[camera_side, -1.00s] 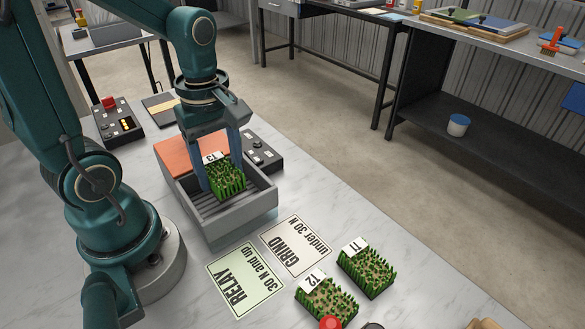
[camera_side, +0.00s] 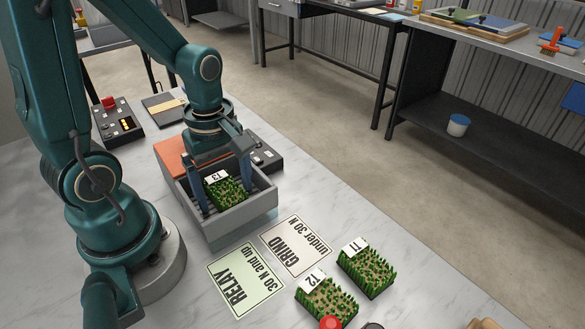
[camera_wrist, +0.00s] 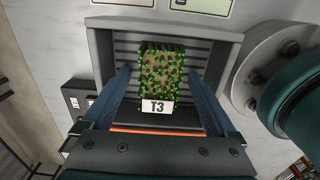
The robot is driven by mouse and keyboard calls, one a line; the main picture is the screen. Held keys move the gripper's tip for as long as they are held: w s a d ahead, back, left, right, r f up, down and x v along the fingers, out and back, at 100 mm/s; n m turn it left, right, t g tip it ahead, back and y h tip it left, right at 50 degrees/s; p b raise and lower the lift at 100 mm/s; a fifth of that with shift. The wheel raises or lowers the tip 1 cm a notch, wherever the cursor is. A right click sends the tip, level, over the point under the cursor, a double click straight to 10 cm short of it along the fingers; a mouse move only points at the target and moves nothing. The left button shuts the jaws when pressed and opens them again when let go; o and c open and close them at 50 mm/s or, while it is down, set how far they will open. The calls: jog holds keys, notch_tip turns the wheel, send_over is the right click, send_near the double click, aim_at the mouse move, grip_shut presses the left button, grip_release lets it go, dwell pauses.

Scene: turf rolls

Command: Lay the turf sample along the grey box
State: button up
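The turf sample T3 (camera_side: 226,190) is a green block with a white label. It lies inside the grey box (camera_side: 243,216) on the slatted floor. In the wrist view the sample (camera_wrist: 162,72) lies lengthwise across the slats, about the middle of the box (camera_wrist: 99,57). My gripper (camera_side: 222,193) is down in the box with its blue fingers apart, one on each side of the sample. In the wrist view gaps show between the sample and both fingers of my gripper (camera_wrist: 163,83).
Turf blocks T1 (camera_side: 367,272) and T2 (camera_side: 327,301) stand on the table at the lower right. The RELAY card (camera_side: 244,279) and GRIND card (camera_side: 296,246) lie before the box. A dark control unit (camera_side: 267,157) sits behind it. An orange panel (camera_side: 178,152) adjoins the box.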

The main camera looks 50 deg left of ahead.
notch_tip(320, 180, up, 11)
jog(key=m+t, duration=0.6)
jog(key=m, duration=1.2)
send_over(229, 198)
jog(key=d, duration=0.2)
jog(key=shift+s+d+r, duration=0.1)
jog(key=shift+s+r, duration=0.2)
jog(key=shift+r, duration=0.15)
